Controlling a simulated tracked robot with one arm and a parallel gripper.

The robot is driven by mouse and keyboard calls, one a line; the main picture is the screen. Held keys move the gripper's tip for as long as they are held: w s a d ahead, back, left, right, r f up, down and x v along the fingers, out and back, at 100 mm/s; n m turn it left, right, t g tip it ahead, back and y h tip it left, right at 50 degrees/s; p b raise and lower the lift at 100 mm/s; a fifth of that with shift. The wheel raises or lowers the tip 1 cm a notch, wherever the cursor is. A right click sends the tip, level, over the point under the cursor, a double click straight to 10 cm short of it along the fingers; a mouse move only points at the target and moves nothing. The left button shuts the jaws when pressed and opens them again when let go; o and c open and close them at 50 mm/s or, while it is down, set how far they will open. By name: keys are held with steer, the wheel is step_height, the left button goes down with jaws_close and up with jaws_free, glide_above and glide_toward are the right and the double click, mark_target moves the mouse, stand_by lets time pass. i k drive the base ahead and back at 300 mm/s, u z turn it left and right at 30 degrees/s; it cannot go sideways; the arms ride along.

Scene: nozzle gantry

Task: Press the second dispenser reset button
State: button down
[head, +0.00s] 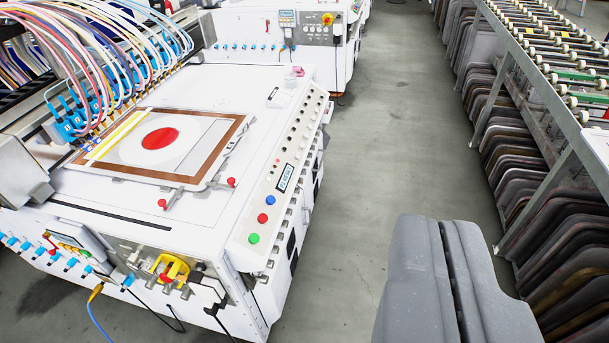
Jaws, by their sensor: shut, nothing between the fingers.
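My gripper (441,222) is shut and empty at the lower right, over the grey floor and apart from the machine. A white machine (230,105) stands to its left. A row of blue fittings (71,263) runs along the machine's front face. I cannot tell which of these, if any, is the second dispenser reset button.
A framed platen (190,172) with a red disc lies on the machine. A yellow and red switch (172,270) and cables are on its front. A second white machine (255,52) stands behind. A roller rack (548,55) with dark panels lines the right. The aisle floor (370,150) between is clear.

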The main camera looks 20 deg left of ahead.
mark_target(270, 199)
steer(key=u, duration=0.15)
steer(key=i, duration=0.95)
steer(key=u, duration=0.4)
